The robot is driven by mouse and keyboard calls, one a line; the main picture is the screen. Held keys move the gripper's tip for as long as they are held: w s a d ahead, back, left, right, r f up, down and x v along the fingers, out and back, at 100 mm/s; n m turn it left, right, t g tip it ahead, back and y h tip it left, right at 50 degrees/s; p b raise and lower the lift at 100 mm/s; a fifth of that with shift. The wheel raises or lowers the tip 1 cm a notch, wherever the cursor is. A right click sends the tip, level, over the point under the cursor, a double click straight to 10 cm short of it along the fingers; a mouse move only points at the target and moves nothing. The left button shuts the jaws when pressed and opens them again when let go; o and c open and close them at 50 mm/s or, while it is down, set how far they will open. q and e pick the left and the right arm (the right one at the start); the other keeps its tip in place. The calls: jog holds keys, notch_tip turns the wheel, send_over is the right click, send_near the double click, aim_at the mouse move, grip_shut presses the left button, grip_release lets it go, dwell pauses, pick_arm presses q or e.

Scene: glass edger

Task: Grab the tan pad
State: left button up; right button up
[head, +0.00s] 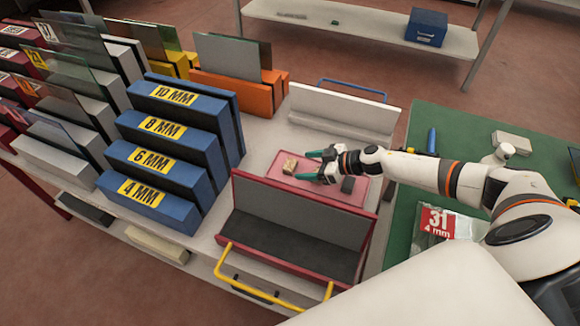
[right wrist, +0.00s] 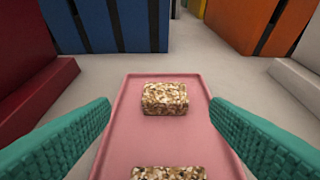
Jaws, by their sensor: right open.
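The tan pad (head: 290,166) is a small speckled block lying on a pink tray (head: 330,193). In the right wrist view, a tan speckled pad (right wrist: 165,98) lies on the tray ahead, centred between the fingertips. A second, similar speckled pad (right wrist: 168,173) is cut off at the bottom edge of that view. My right gripper (head: 309,166) has teal fingers that are spread, with nothing between them touching. It reaches in from the right over the tray, fingertips just short of the far pad. My left gripper is not in view.
A dark block (head: 348,184) sits at the tray's right. A red-edged grey rack (head: 290,228) stands in front, and a white rack (head: 345,108) behind. Blue labelled slots (head: 165,128) stand left, an orange holder (head: 235,92) beyond. A green mat (head: 450,120) lies right.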

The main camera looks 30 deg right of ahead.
aim_at(292, 165)
jog(key=shift+w+d+b+x, duration=0.1)
jog(key=shift+b+x, duration=0.05)
jog(key=shift+x, duration=1.4)
jog(key=shift+w+d+b+x, duration=0.1)
jog(key=shift+w+b+x, duration=0.05)
jog(key=shift+x, duration=1.4)
jog(key=shift+r, duration=0.1)
jog(key=shift+c, duration=0.5)
jog(key=c, duration=0.9)
